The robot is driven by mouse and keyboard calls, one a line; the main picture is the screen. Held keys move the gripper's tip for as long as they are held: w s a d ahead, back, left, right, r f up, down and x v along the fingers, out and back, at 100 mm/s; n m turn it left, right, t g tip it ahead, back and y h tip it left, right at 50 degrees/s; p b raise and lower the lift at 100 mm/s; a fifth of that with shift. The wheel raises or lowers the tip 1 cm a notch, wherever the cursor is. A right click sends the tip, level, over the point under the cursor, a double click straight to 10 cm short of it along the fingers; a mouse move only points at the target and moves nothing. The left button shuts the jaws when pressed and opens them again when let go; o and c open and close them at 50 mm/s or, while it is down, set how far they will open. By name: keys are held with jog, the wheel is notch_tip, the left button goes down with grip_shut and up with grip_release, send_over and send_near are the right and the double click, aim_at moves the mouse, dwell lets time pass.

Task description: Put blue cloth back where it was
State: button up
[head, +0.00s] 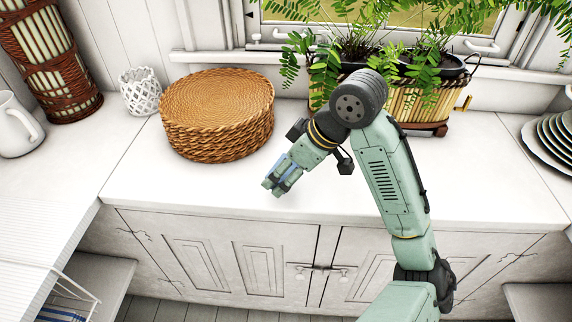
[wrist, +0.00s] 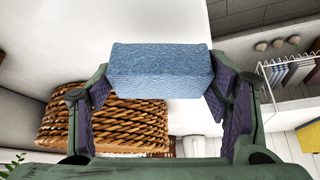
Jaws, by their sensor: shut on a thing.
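The blue cloth (wrist: 160,72) is a folded, textured block held between the two fingers of my gripper (wrist: 165,90) in the wrist view. My gripper is shut on it, one finger pressing each end. In the head view, my gripper (head: 276,183) hangs over the front part of the white counter, right of and in front of the round wicker basket. Only a small bluish part of the cloth (head: 289,163) shows there between the fingers. Whether the cloth touches the counter cannot be told.
The round wicker basket (head: 218,113) stands close on the left. A planter with ferns (head: 420,106) stands behind my arm by the window. A white lattice cup (head: 141,91), a white pitcher (head: 17,125) and stacked plates (head: 553,140) are farther off. The counter's front middle (head: 215,190) is clear.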

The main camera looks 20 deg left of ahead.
jog(key=w, duration=0.1)
jog(key=w+a, duration=0.1)
jog(key=w, duration=0.1)
jog(key=shift+f, duration=0.1)
jog(key=shift+w+a+f+p, duration=0.15)
jog(key=shift+w+f+p, duration=0.05)
jog(key=shift+w+p, duration=0.1)
jog(key=shift+s+f, duration=0.1)
jog(key=shift+f, duration=1.55)
jog(key=shift+f, duration=0.15)
jog(key=o, duration=1)
jog(key=shift+r, duration=0.2)
jog(key=v, duration=1.2)
